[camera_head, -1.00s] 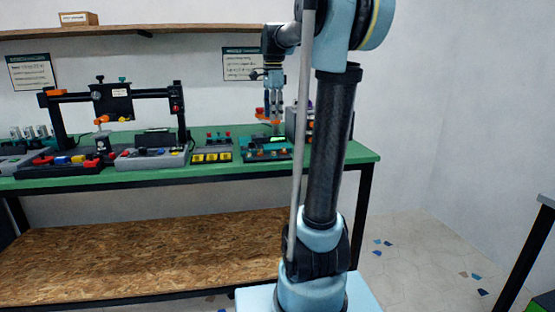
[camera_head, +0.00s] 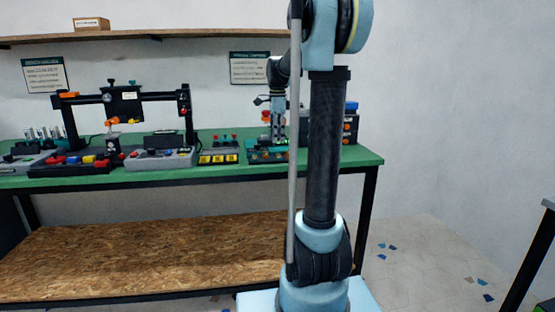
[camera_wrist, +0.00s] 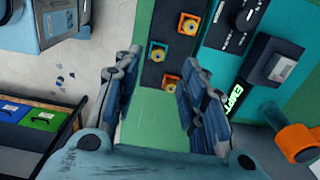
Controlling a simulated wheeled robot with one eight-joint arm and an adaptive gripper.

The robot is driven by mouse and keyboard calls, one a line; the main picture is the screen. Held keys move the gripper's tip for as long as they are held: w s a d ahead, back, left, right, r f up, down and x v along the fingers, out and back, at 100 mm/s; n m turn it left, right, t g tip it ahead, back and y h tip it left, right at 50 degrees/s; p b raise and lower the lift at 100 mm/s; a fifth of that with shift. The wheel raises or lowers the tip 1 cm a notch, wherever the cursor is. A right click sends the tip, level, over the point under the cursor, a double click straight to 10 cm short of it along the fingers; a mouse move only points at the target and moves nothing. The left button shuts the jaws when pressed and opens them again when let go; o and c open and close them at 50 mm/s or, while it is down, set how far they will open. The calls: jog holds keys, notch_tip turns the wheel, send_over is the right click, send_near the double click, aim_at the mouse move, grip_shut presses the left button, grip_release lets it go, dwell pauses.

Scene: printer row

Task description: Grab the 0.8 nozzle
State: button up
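The nearest orange piece shows beside the right finger. In the head view my gripper (camera_head: 279,138) points down over the teal-edged station at the bench's right part.
A teal panel with a lit green display (camera_wrist: 235,97) and an orange knob (camera_wrist: 297,140) stand right of the fingers.

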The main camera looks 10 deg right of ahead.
aim_at(278, 156)
jog(key=shift+s+d+f, duration=0.1)
jog(key=shift+f, duration=1.7)
jog(key=shift+d+f, duration=0.1)
jog(key=shift+f, duration=1.65)
grip_shut()
